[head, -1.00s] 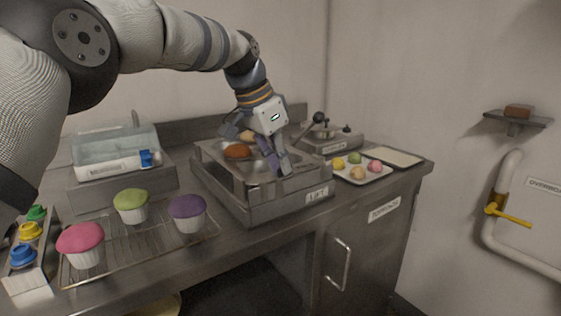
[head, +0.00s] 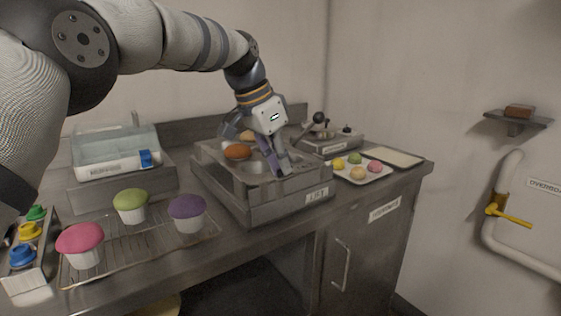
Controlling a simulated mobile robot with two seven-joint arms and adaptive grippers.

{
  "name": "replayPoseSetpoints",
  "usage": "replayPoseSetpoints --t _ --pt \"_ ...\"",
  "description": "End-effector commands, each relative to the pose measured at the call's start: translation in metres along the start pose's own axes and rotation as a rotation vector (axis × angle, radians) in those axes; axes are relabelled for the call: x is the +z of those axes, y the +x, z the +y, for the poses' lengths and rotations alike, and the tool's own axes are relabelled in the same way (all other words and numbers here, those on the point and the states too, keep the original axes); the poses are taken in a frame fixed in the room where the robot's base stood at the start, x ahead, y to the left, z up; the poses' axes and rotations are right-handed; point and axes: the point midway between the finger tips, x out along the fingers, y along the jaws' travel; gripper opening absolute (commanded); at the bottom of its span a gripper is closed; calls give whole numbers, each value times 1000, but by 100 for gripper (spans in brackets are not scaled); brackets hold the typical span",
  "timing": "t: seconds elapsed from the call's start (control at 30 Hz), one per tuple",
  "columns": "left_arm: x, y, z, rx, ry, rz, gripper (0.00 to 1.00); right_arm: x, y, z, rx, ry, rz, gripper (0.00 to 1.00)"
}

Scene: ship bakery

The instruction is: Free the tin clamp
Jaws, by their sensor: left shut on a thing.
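A metal tin in a clamp (head: 222,184) sits on the counter in the middle, with a label reading LIFT on its front right. A brown-orange bun top (head: 237,152) and a paler one (head: 247,136) show at its left and back; the nearer cups look empty. My left gripper (head: 277,165) reaches down from above over the right part of the tin. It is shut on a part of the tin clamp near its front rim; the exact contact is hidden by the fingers. My right gripper is not in view.
A cooling rack (head: 150,243) with pink, green and purple muffins stands at the front left, beside colored knobs (head: 29,231). A clear-lidded box (head: 115,152) stands behind. A tray (head: 381,177) of colored balls and a lever device (head: 325,142) lie to the right.

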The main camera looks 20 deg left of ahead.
Motion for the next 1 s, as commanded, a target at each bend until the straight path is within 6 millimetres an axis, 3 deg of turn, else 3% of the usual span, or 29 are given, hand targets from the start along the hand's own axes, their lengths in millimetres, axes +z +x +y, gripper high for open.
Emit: replayPoseSetpoints --t 0.5,0.6,0.87,1.0 --pt "1 4 4 15 0 -7 0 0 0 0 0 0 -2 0" --pt "1 4 4 14 0 -7 26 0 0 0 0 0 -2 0" --pt "1 2 2 6 0 -4 26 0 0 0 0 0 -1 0" --pt "0 -12 1 4 0 -1 26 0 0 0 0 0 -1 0"
